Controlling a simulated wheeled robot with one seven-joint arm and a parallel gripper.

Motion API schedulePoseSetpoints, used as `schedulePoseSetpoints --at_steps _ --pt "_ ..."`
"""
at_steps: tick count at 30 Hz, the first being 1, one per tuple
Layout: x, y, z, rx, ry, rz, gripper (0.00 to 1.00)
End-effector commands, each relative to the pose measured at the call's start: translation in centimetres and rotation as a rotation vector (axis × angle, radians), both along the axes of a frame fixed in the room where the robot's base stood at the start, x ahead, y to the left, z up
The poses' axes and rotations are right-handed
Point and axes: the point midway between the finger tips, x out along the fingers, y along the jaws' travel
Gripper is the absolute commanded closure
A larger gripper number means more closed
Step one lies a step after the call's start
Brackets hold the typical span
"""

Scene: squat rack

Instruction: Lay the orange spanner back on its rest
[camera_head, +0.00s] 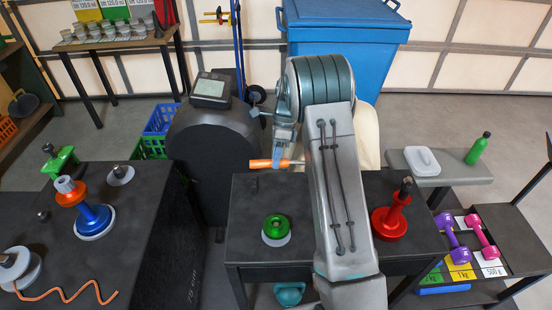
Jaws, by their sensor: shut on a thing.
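My gripper (280,158) points down above the back edge of the dark table (250,262). It is shut on the orange spanner (262,164). The spanner lies roughly level across the jaws, its orange end to the left and a short pale part to the right. My arm hides much of the table's middle and may cover part of the spanner. I cannot pick out the spanner's rest with certainty; it may be behind my arm.
A green knob on a pale base (276,230) stands on the table left of my arm. A red stand (391,219) stands to the right. A black machine (210,150) with a display is left of the gripper. A blue bin (345,50) stands behind.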

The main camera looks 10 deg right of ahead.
Motion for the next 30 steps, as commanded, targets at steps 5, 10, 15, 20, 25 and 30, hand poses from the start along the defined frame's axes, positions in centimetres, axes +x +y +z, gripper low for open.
schedulePoseSetpoints --at_steps 5,10,15,20,25,30 --pt "0.1 0.0 -0.1 0.000 -0.001 -0.042 1.00" --pt "0.1 0.0 -0.1 0.000 -0.001 -0.040 1.00" --pt "0.1 0.1 0.0 -0.001 0.000 -0.039 1.00" --pt "0.2 0.2 -0.5 -0.001 0.004 -0.040 1.00" --pt "0.2 0.2 -2.2 -0.001 0.004 -0.040 1.00" --pt "0.2 0.3 -4.1 0.000 0.004 -0.039 1.00"
